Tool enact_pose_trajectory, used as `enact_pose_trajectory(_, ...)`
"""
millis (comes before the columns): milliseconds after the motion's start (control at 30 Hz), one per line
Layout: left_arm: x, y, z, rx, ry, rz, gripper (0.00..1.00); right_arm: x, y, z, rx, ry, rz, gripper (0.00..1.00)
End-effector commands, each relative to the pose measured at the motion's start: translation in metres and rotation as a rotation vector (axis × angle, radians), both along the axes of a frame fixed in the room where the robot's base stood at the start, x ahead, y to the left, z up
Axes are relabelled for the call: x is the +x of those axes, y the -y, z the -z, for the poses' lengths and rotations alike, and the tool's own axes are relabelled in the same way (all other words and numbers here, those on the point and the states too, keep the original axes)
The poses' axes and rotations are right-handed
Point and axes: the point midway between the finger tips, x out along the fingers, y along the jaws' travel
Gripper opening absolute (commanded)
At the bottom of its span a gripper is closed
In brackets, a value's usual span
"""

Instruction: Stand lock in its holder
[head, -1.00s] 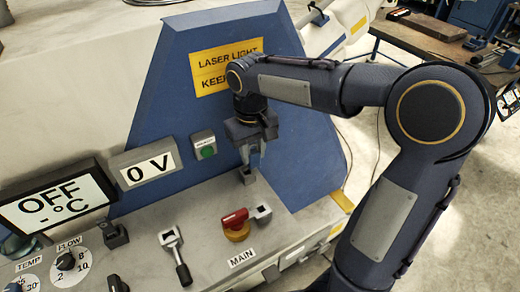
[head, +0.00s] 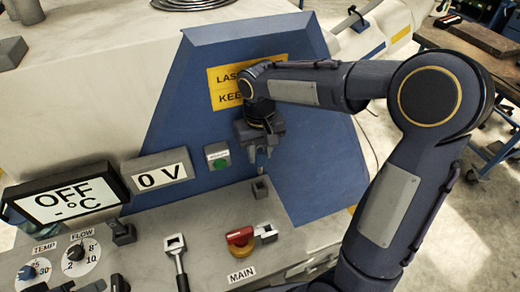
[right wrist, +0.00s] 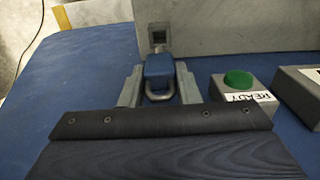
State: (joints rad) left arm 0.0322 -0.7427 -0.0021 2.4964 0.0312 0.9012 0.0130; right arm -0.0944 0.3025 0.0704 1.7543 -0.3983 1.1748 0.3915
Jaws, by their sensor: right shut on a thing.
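The lock (right wrist: 158,68) has a small blue body and a metal shackle, which points toward the camera in the right wrist view. My right gripper (right wrist: 158,78) is shut on it, one finger on each side. In the head view the right gripper (head: 258,163) points down, and the lock is mostly hidden between its fingers. A small grey block with a square dark opening, which looks like the holder (head: 260,188), stands on the grey ledge just below the fingertips. It also shows beyond the lock in the right wrist view (right wrist: 159,37). The lock appears apart from it. My left gripper is out of view.
A red MAIN switch (head: 240,236) and a dark-handled lever (head: 178,258) sit on the ledge (head: 212,212) in front. The green READY button (head: 218,158) is on the blue panel left of the gripper. OFF (head: 65,198) and 0 V displays stand further left.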

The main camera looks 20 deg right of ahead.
Motion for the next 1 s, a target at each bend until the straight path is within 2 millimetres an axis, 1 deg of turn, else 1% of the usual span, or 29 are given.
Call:
enact_pose_trajectory(33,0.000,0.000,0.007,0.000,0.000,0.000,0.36,0.000,0.000,0.007,0.000,0.000,0.000,0.02)
enact_pose_trajectory(200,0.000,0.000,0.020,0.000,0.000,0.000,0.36,0.000,0.000,0.024,0.000,0.001,-0.001,0.02)
enact_pose_trajectory(433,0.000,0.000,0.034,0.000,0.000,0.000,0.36,0.000,0.000,0.043,0.000,0.000,-0.001,0.02)
enact_pose_trajectory(600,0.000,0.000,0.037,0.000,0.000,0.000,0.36,0.000,0.000,0.047,0.000,0.000,-0.001,0.02)
enact_pose_trajectory(1000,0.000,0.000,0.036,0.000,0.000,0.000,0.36,0.000,0.000,0.047,0.000,0.001,0.000,0.02)
